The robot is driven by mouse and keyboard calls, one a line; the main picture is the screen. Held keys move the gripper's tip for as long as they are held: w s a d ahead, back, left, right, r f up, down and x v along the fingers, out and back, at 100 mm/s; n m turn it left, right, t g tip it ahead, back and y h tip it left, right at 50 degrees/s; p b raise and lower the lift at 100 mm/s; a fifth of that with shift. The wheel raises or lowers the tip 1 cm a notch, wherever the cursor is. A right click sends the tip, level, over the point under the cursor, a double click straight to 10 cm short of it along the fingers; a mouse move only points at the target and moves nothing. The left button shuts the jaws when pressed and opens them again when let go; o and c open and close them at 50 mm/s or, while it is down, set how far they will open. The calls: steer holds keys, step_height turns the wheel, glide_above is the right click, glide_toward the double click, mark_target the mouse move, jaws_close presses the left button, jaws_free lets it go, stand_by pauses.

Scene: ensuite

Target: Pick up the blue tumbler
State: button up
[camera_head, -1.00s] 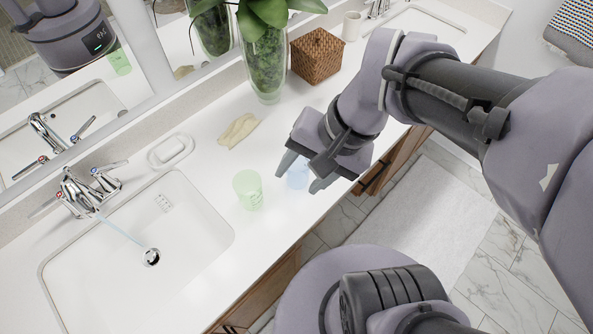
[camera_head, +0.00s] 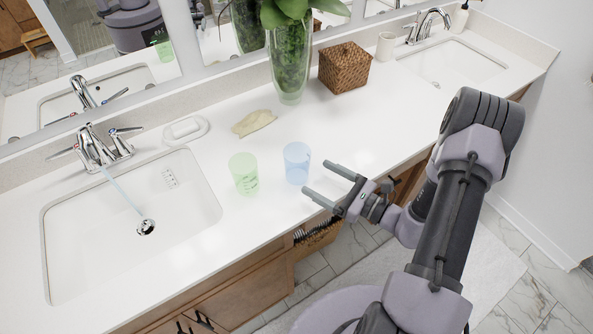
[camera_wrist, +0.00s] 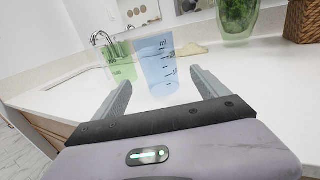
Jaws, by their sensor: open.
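The blue tumbler (camera_head: 297,163) is a translucent cup with measuring marks, standing upright on the white counter. The wrist view shows the blue tumbler (camera_wrist: 158,66) ahead, in line with the gap between my fingers. My gripper (camera_head: 325,180) is open and empty at the counter's front edge, its fingertips pointing at the tumbler. In the head view the fingertips are just right of the tumbler and look apart from it. In the wrist view my gripper (camera_wrist: 154,88) has one finger on each side of the tumbler's lower part; exact depth is hard to tell.
A green tumbler (camera_head: 244,174) stands close left of the blue one. A beige cloth (camera_head: 254,123) lies behind, with a glass vase (camera_head: 289,70) and wicker box (camera_head: 344,68) further back. A sink (camera_head: 90,235) with running water is at left.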

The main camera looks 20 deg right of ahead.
mark_target(297, 165)
steer(key=b+x, duration=0.1)
steer(key=x, duration=0.7)
steer(key=shift+w+a, duration=0.1)
steer(key=shift+a, duration=0.05)
steer(key=shift+r, duration=0.15)
steer(key=c, duration=1.6)
